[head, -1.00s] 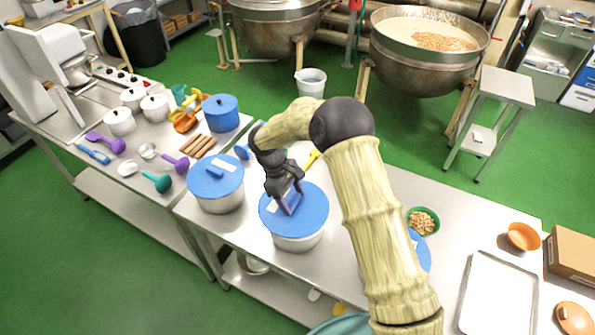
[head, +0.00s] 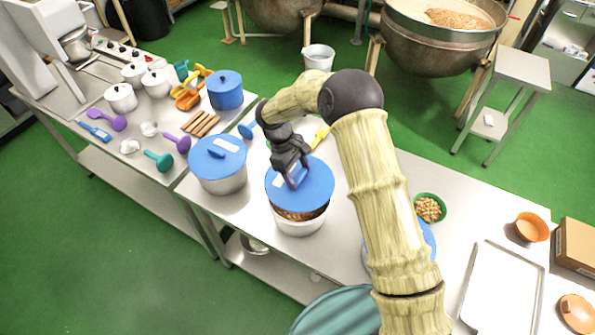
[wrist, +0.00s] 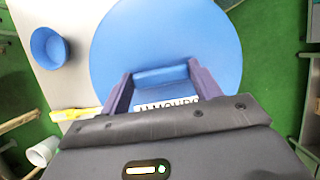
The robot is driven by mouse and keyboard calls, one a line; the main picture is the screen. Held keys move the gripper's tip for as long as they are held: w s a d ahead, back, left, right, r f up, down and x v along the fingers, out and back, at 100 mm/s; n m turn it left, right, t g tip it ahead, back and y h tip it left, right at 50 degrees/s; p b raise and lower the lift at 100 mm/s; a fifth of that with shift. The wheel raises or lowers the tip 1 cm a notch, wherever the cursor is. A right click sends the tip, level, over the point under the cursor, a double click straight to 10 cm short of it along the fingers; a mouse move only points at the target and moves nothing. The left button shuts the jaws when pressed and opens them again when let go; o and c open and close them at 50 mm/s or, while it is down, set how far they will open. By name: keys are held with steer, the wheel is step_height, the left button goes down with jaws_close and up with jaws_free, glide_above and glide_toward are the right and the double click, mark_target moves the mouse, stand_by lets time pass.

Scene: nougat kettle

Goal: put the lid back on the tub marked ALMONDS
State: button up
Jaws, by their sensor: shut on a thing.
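My gripper (head: 293,178) is shut on the handle of a round blue lid (head: 315,192). In the wrist view the fingers (wrist: 162,88) stand on both sides of the handle, and the lid (wrist: 165,35) fills the upper middle. A white label (wrist: 166,104) beside the handle reads ALMONDS, partly covered by the gripper. In the head view the lid is raised over a steel tub (head: 300,229). Brown contents (head: 296,214) show in the gap at the tub's front. The back of the rim is hidden under the lid. No marking is readable on the tub itself.
A blue-lidded pot (head: 218,180) stands just left of the tub. Another blue lid (head: 428,240) is partly hidden behind my arm. A green bowl of nuts (head: 430,208) and a metal tray (head: 503,290) are to the right. The tub is close to the table's front edge.

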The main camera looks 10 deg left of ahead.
mark_target(299, 186)
step_height(299, 186, down, 2)
steer(key=shift+d+f+b, duration=0.1)
steer(key=shift+f+b, duration=0.15)
steer(key=shift+b, duration=0.35)
steer(key=shift+s+f+b, duration=0.15)
steer(key=shift+f+b, duration=0.25)
steer(key=shift+f, duration=0.2)
steer(key=shift+f+b, duration=0.5)
steer(key=shift+f, duration=0.4)
steer(key=shift+a+f, duration=0.1)
steer(key=shift+a, duration=0.1)
steer(key=shift+d, duration=0.2)
steer(key=shift+f+b, duration=0.35)
stand_by(0.4)
